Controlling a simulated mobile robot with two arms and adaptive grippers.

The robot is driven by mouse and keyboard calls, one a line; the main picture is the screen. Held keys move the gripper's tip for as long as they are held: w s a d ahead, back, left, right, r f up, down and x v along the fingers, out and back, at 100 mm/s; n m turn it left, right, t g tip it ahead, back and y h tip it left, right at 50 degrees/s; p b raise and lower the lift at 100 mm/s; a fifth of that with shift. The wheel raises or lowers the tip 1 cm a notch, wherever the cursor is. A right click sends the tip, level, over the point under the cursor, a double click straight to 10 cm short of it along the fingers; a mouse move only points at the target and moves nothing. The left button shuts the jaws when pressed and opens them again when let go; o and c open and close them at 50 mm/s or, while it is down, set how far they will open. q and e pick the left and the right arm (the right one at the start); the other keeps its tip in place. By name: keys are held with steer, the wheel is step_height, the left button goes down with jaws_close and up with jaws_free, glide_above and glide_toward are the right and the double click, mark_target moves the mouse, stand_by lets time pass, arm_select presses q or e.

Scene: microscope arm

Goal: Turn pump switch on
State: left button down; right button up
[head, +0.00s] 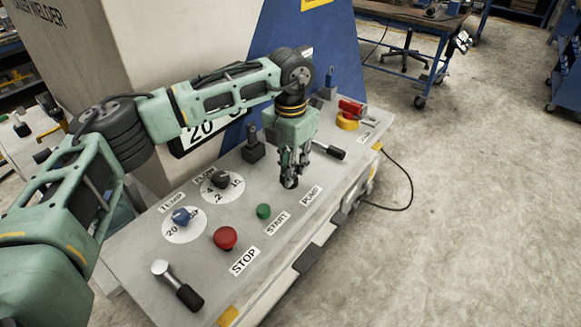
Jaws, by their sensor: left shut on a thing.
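The PUMP label (311,196) is on the sloping grey control panel (330,180). My left gripper (290,178) points down at the panel just left of this label. It is shut on the pump switch, a small dark part (290,184) between the fingertips. The fingers hide most of the switch, so I cannot tell its on or off position. My right gripper is not in view.
The green START button (263,211), red STOP button (225,238), blue TEMP knob (181,216) and black knob (221,179) lie to the left. A black-handled lever (334,152) is close right of my gripper. A red and yellow control (349,114) sits farther back.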

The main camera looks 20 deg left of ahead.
arm_select(q)
steer(key=c, duration=1.6)
jaws_free()
steer(key=shift+c, duration=0.2)
steer(key=shift+r, duration=0.1)
step_height(320, 180, up, 12)
steer(key=shift+s, duration=0.1)
